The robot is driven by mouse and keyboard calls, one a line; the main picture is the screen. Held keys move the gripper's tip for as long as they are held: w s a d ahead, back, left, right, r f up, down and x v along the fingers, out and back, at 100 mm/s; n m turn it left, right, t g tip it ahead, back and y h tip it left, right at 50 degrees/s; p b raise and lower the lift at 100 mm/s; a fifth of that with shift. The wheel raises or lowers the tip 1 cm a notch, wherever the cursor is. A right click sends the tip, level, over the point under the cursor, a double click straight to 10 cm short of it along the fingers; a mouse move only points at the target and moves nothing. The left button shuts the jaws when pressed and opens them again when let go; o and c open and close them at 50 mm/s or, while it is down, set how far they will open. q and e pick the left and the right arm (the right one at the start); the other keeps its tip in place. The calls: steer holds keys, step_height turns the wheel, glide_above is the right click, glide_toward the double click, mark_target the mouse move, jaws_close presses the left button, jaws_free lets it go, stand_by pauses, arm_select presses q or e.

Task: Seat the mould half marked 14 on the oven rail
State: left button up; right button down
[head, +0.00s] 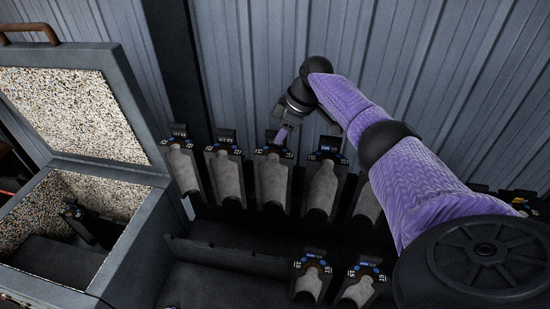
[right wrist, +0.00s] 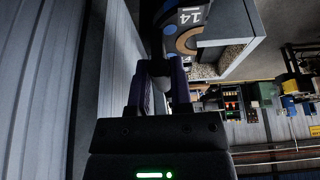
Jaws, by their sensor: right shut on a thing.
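The mould half marked 14 (right wrist: 190,17) shows its white number at the top of the right wrist view. In the head view it appears to be the grey-faced, dark-edged half (head: 272,182) in the rack row, upright under my gripper. My right gripper (head: 281,135) is shut on its top end; the fingers (right wrist: 163,72) also show in the right wrist view. I cannot tell whether the half is lifted off its rack. The open oven (head: 140,245) stands at the left, with a dark rail-like fitting (head: 76,214) inside. My left gripper is not in view.
Other mould halves stand on both sides, such as one to the left (head: 226,178) and one to the right (head: 322,185). A lower row (head: 308,283) stands in front. The oven's raised lid (head: 125,100) stands left of the rack. A corrugated wall (head: 440,60) is close behind.

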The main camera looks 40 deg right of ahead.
steer(key=shift+w+r+p, duration=0.1)
steer(key=shift+r+p, duration=1.7)
steer(key=shift+r, duration=0.45)
step_height(320, 180, up, 6)
steer(key=p, duration=0.6)
steer(key=shift+a, duration=0.1)
